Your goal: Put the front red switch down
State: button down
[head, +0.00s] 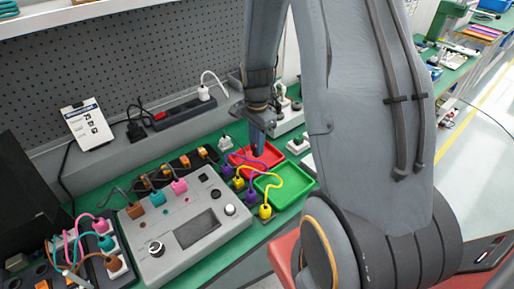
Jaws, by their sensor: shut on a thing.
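My gripper (258,146) points down over the red tray (272,156) on the green bench. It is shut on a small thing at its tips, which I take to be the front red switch. The fingers hide nearly all of it, and its red is hard to tell from the tray behind. I cannot tell whether it touches the tray.
A green tray (299,192) lies in front of the red one. A grey control box (160,250) with knobs, a screen and plugged cables stands left. A yellow cable (288,168) loops over the trays. A black power strip (178,114) is behind. My arm hides the bench at right.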

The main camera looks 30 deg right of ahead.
jog(key=shift+f, duration=1.15)
jog(key=shift+f, duration=0.15)
jog(key=c, duration=1.6)
grip_release()
notch_tip(320, 180, up, 11)
jog(key=shift+r+b, duration=0.15)
jog(key=shift+b, duration=1)
jog(key=s+a+n, duration=0.3)
jog(key=s+n, duration=0.1)
jog(key=n, duration=0.1)
jog(key=s+a+r+n, duration=0.1)
jog(key=s+a+n, duration=0.2)
jog(key=s+n, duration=0.1)
jog(key=s+a+r+n+t, duration=0.1)
jog(key=s+a+n, duration=0.3)
jog(key=n, duration=0.2)
jog(key=shift+s+n, duration=0.15)
jog(key=shift+n, duration=0.25)
